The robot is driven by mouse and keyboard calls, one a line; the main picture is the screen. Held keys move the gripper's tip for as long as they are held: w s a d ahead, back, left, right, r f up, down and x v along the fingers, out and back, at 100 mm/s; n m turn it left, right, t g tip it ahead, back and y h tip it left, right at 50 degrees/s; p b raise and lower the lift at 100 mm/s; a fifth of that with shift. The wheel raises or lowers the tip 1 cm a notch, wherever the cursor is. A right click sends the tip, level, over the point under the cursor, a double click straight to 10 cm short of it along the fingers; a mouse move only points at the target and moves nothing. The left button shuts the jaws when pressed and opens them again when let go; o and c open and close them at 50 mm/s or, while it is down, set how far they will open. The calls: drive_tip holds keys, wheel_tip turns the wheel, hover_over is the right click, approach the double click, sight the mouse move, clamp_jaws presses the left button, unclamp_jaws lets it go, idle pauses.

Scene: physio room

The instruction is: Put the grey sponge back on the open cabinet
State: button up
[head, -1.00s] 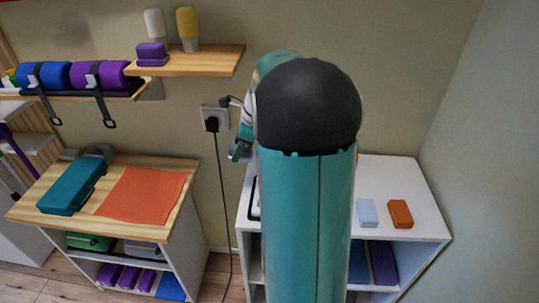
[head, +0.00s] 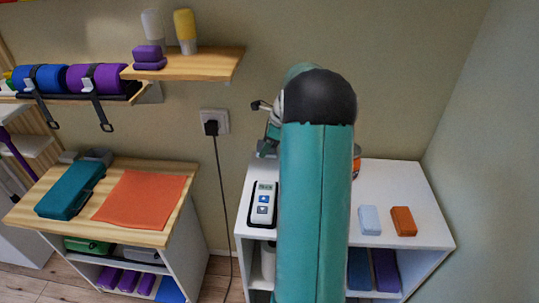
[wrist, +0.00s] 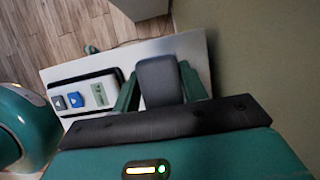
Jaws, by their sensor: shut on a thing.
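The grey sponge (wrist: 160,80) is between the two green fingers of my gripper (wrist: 160,90) in the wrist view, which is shut on it. The white open cabinet (head: 410,185) stands at the right in the head view, and its white top (wrist: 190,48) lies below the sponge in the wrist view. I cannot tell whether the sponge touches it. In the head view my gripper (head: 267,147) shows just left of my arm, over the back left part of the cabinet; the sponge cannot be made out there.
On the cabinet top are a handheld device (head: 264,205) on a black base, a light blue block (head: 369,220) and an orange block (head: 403,221). My arm hides the middle. A wooden shelf (head: 205,65) and a black plug (head: 212,127) are on the wall nearby.

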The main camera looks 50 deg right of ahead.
sight(269, 163)
drive_tip(key=shift+w+d+f, duration=0.25)
drive_tip(key=shift+d+f, duration=0.75)
drive_tip(key=shift+f, duration=0.25)
drive_tip(key=shift+d+f, duration=0.2)
drive_tip(key=shift+f, duration=1.55)
drive_tip(key=o, duration=1.1)
drive_tip(key=shift+w+f, duration=0.1)
drive_tip(key=shift+f, duration=0.05)
drive_tip(key=shift+o, duration=0.2)
drive_tip(key=v, duration=1.2)
drive_tip(key=shift+r, duration=0.2)
